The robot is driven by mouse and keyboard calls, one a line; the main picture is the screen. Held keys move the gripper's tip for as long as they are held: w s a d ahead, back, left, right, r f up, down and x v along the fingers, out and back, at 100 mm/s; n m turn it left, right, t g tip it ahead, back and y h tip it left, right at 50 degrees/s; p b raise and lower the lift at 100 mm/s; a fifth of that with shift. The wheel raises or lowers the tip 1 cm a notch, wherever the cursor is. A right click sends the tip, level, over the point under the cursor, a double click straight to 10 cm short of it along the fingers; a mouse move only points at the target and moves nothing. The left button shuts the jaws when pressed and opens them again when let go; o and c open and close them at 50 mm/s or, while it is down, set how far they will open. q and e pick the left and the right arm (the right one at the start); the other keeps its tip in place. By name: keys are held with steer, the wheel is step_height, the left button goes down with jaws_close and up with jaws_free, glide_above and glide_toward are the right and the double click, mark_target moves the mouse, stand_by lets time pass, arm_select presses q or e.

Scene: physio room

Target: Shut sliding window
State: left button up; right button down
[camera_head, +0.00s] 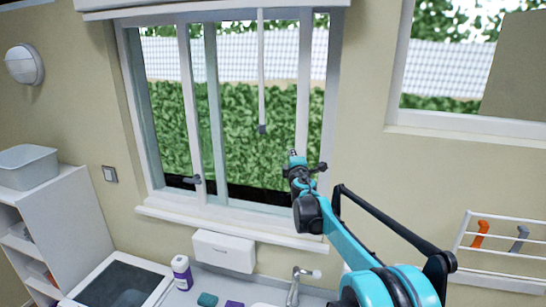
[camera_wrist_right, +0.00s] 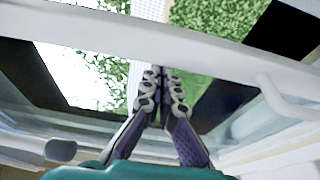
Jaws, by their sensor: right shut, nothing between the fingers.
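The sliding window (camera_head: 189,90) has a white frame set in the beige wall, with hedge and white fence behind the glass. A dark handle (camera_head: 192,180) sits low on an upright at its left. A second, bluish upright (camera_head: 215,100) stands just right of it, and another white upright (camera_head: 303,80) is near the right side. My right gripper (camera_head: 293,155) is in front of the lower right part of the window, fingers shut and empty. In the right wrist view its fingertips (camera_wrist_right: 161,72) are together below a white frame bar (camera_wrist_right: 120,35); contact cannot be told. My left gripper is out of view.
A blind wand (camera_head: 262,70) hangs left of my right gripper. Below are the white sill (camera_head: 225,228), a white dispenser box (camera_head: 224,251), a purple-labelled bottle (camera_head: 181,272) and a tap (camera_head: 297,280). A white wall rack (camera_head: 500,245) is at right.

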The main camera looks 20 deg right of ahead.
steer(key=s+d, duration=0.5)
steer(key=d, duration=0.2)
steer(key=shift+d+b, duration=0.35)
steer(key=shift+b, duration=0.1)
